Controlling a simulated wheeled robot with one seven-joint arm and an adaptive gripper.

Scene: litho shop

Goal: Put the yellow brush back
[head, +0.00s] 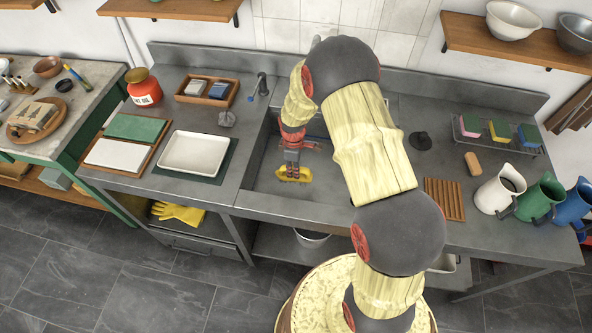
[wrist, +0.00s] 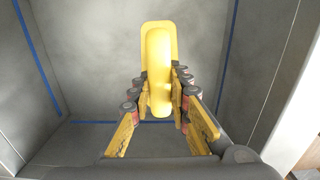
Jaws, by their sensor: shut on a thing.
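The yellow brush (head: 294,176) is at the tip of my gripper (head: 291,166), over the left part of the sink (head: 262,180) in the head view. In the wrist view, the brush (wrist: 157,65) stands between the two fingers of my gripper (wrist: 160,95), which are shut on its handle from both sides. Its wider yellow block shows beyond the handle, and any bristles are hidden. The grey sink walls and floor surround it. From these views I cannot tell whether the brush touches the sink floor.
My arm hides much of the sink's right side. To the right are a wire rack (head: 500,145) with several sponges, a slatted wooden board (head: 444,198) and jugs (head: 498,190).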

